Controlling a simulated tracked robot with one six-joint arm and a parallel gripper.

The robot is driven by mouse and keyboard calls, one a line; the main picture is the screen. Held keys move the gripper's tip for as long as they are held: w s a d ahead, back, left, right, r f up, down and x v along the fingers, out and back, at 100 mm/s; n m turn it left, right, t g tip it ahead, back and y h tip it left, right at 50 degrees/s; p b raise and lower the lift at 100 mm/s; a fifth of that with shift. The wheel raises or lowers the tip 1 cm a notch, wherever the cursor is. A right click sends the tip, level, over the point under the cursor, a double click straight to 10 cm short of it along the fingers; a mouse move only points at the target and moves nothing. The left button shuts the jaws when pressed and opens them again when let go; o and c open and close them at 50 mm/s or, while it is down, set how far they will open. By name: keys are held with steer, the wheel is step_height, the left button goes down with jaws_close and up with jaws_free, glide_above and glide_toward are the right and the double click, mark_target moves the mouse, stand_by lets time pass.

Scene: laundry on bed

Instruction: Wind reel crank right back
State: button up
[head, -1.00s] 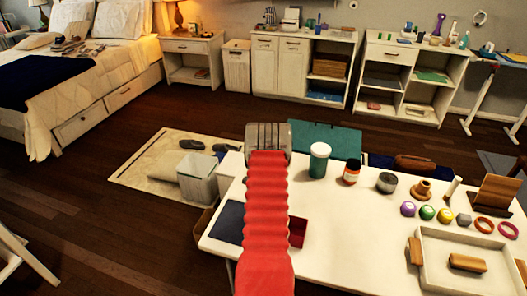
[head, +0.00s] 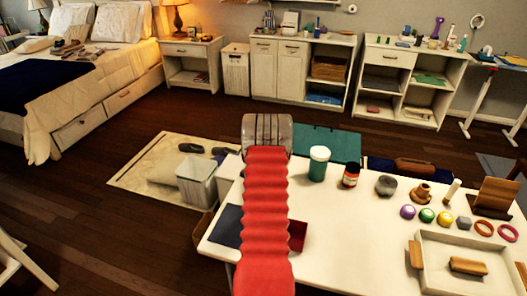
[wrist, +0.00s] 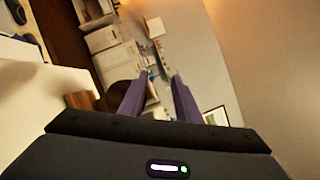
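No reel with a crank can be made out in either view. My red ribbed arm rises in the middle of the head view, ending in a grey wrist part over the table's far left edge. My gripper (wrist: 160,78) shows in the wrist view as two purple fingers standing apart, with nothing between them but distant furniture. It is open and empty. Its fingers are hidden in the head view. The wrist view is tilted sideways and partly blurred.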

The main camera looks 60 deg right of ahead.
steer(key=shift+r, duration=2.4)
